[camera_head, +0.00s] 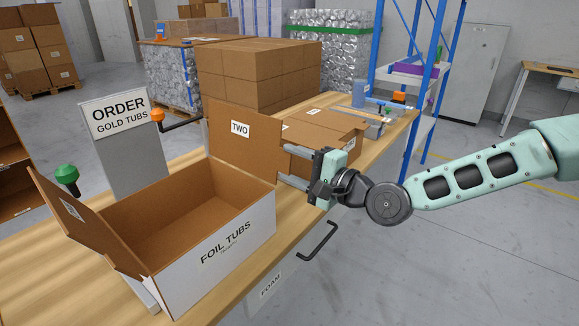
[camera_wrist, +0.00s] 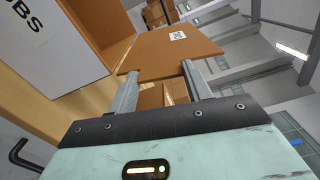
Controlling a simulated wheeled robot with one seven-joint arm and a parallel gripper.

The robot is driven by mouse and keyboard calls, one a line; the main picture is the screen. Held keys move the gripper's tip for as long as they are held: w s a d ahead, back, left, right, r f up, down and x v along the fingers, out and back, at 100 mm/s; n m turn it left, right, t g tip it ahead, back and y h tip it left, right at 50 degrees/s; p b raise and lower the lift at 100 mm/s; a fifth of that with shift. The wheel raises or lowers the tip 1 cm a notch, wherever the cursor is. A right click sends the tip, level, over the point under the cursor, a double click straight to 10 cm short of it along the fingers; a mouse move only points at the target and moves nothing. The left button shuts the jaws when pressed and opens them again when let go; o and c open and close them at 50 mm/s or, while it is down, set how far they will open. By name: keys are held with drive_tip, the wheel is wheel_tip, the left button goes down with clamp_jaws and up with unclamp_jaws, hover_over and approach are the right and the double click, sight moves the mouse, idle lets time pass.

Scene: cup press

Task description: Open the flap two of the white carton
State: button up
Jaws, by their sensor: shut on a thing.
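The white carton (camera_head: 215,255), marked FOIL TUBS, stands on the wooden table, its brown inside showing and its top open. One flap (camera_head: 90,225) at its left end is swung outward. Flap two (camera_head: 225,115), marked TWO, stands up at the carton's far right end; I take the brown panel in the wrist view (camera_wrist: 170,48) to be the same flap. My gripper (camera_head: 281,167) reaches in from the right and is shut on flap two at its right edge. In the wrist view, my gripper's fingertips (camera_wrist: 158,70) meet the flap's near edge; the exact contact is hard to see.
A grey sign (camera_head: 122,145) reading ORDER GOLD TUBS stands behind the carton. A green knob (camera_head: 66,175) is at the left. Brown boxes (camera_head: 258,75) are stacked behind the flap. A black handle (camera_head: 318,242) sticks out at the table's front. Floor at the right is clear.

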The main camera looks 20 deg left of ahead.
drive_tip(key=shift+w+d+f+m, duration=0.15)
drive_tip(key=shift+w+d+m, duration=0.15)
drive_tip(key=shift+w+m, duration=0.5)
drive_tip(key=shift+s+m, duration=0.15)
drive_tip(key=shift+m, duration=0.15)
drive_tip(key=o, duration=1.4)
drive_tip(key=b+v, duration=0.2)
drive_tip(key=v, duration=1.5)
drive_tip(key=shift+d, duration=0.2)
drive_tip(key=shift+s+f, duration=0.1)
drive_tip(key=shift+s, duration=0.05)
